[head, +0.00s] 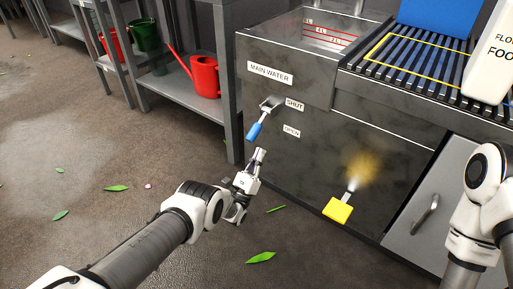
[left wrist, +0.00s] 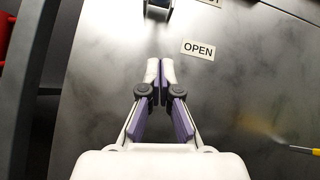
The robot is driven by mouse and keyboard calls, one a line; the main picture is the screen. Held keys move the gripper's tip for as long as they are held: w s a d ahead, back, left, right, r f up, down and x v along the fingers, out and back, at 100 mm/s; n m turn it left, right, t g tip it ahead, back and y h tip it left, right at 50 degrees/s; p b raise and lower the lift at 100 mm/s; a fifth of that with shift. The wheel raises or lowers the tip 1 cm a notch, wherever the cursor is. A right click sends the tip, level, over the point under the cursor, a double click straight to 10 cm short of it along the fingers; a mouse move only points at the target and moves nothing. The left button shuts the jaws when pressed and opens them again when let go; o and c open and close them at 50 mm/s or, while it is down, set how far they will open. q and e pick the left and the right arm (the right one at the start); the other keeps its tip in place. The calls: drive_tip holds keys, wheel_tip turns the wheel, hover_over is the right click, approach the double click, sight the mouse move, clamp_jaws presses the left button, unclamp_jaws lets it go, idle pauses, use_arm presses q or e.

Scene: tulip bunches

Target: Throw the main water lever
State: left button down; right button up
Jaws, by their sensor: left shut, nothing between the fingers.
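The main water lever has a blue handle (head: 255,131) on a metal bracket (head: 270,104) on the dark cabinet front, under the MAIN WATER label (head: 270,74). In the left wrist view the closed fingertips (left wrist: 160,66) point at the cabinet, left of the OPEN label (left wrist: 198,50). A bit of the lever shows at that view's top edge. My right gripper is not visible.
A yellow paddle (head: 338,209) sticks out low on the cabinet, with a yellowish blur above it. A grey shelf (head: 190,93) with red and green watering cans stands left. A white container (head: 491,60) stands upper right. Leaves lie on the floor.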

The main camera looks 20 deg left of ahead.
use_arm(q)
drive_tip(key=shift+a+r, duration=0.25)
drive_tip(key=shift+r, duration=1)
drive_tip(key=shift+a+r, duration=0.25)
drive_tip(key=shift+r, duration=0.95)
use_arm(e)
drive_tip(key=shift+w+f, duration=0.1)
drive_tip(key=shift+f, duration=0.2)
